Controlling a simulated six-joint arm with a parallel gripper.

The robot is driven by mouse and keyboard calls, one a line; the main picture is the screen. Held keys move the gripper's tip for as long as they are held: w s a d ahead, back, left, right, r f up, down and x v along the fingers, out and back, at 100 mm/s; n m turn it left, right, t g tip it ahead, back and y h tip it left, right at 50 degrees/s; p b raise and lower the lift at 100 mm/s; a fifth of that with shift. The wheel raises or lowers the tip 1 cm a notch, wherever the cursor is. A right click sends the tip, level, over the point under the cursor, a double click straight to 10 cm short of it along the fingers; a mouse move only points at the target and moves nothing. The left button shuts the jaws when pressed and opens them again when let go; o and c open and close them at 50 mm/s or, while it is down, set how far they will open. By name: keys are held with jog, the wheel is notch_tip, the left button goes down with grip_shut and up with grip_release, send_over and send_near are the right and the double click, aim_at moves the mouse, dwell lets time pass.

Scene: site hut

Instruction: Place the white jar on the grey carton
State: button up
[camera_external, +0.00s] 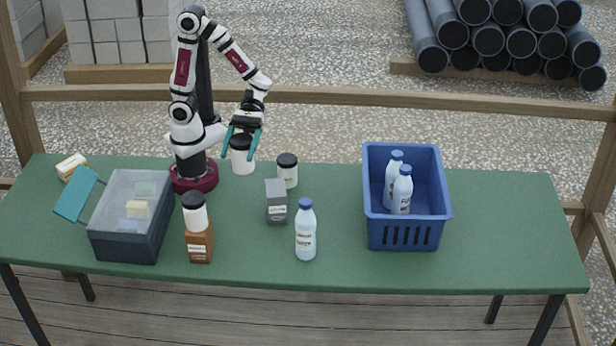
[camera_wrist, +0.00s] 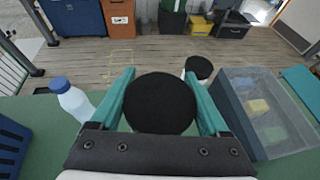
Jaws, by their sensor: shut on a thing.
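A white jar with a black lid (camera_external: 242,162) is between the teal fingers of my gripper (camera_external: 241,145), near the table's back edge. In the wrist view my gripper (camera_wrist: 160,92) is shut on this jar, whose black lid (camera_wrist: 160,104) hides its body. I cannot tell whether its base touches the table. The grey carton (camera_external: 276,203) stands upright to the right and nearer the front, its top bare; I cannot make it out in the wrist view. A smaller white jar with a black lid (camera_external: 287,172) stands just behind the grey carton.
Another black-lidded white jar (camera_external: 196,217) stands on a brown carton (camera_external: 199,243). A blue-capped bottle (camera_external: 306,235) stands front right of the grey carton. A blue crate (camera_external: 405,235) holds two bottles. An open dark box (camera_external: 125,248) and a sandwich (camera_external: 71,167) are left. The right end is clear.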

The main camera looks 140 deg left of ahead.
jog(key=shift+w+a+f, duration=0.45)
jog(key=shift+a+f, duration=1)
jog(key=shift+f, duration=0.15)
jog(key=shift+w+a+f, duration=0.5)
jog(key=shift+a+f, duration=1)
jog(key=shift+f, duration=0.1)
jog(key=shift+w+a+f, duration=0.45)
jog(key=shift+a+f, duration=1)
jog(key=shift+f, duration=0.15)
jog(key=shift+f, duration=0.1)
jog(key=o, duration=1.6)
